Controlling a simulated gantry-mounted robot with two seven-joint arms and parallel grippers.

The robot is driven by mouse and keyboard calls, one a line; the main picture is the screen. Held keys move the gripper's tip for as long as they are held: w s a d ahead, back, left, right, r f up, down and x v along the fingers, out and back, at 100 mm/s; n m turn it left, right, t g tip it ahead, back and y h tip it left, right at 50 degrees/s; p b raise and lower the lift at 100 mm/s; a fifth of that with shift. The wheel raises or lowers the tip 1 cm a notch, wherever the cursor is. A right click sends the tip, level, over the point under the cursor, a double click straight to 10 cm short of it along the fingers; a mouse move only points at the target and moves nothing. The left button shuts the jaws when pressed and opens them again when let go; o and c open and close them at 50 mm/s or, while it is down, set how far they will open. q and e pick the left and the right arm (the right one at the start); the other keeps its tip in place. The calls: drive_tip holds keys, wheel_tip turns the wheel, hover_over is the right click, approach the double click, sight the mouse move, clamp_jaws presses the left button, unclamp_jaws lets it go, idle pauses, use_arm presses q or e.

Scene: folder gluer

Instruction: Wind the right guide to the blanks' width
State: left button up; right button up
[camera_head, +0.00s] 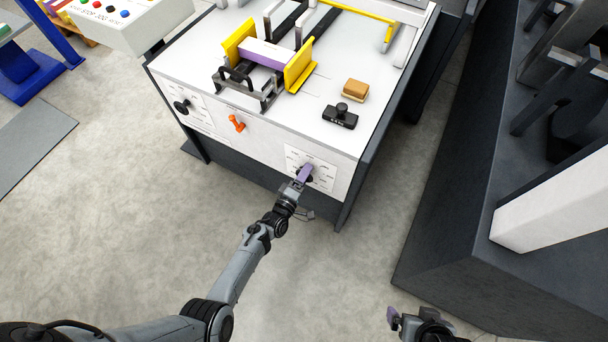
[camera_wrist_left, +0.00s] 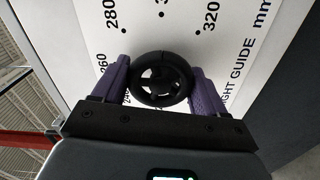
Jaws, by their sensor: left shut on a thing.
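The right guide (camera_head: 300,68) is a yellow plate on the white machine top, at the right end of a stack of blanks (camera_head: 266,54) with a purple front edge. A black handwheel (camera_wrist_left: 162,80) sits on a dial panel printed "RIGHT GUIDE mm" (camera_wrist_left: 235,85), with 260, 280 and 320 legible. My left gripper (camera_head: 304,174) is at this panel on the machine's front. In the left wrist view its purple fingers are shut on the handwheel, one on each side. The wheel's pointer does not show. My right gripper (camera_head: 394,318) is low at the right, mostly cut off.
The left guide (camera_head: 238,41) is a matching yellow plate. A second black knob (camera_head: 182,106) and an orange lever (camera_head: 237,123) are on the front panel. A tan block (camera_head: 355,90) and a black device (camera_head: 341,116) lie on top. Dark machinery (camera_head: 450,200) stands right; the floor is clear.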

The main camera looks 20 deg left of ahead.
idle(0.6)
use_arm(q)
drive_tip(key=o, duration=1)
drive_tip(key=shift+n, duration=0.3)
drive_tip(key=s+p, duration=0.1)
drive_tip(key=s, duration=0.2)
drive_tip(key=s+a+p, duration=0.1)
drive_tip(key=s, duration=0.3)
drive_tip(key=s+p, duration=0.1)
drive_tip(key=s, duration=0.2)
drive_tip(key=shift+s+a, duration=0.2)
drive_tip(key=shift+s, duration=0.15)
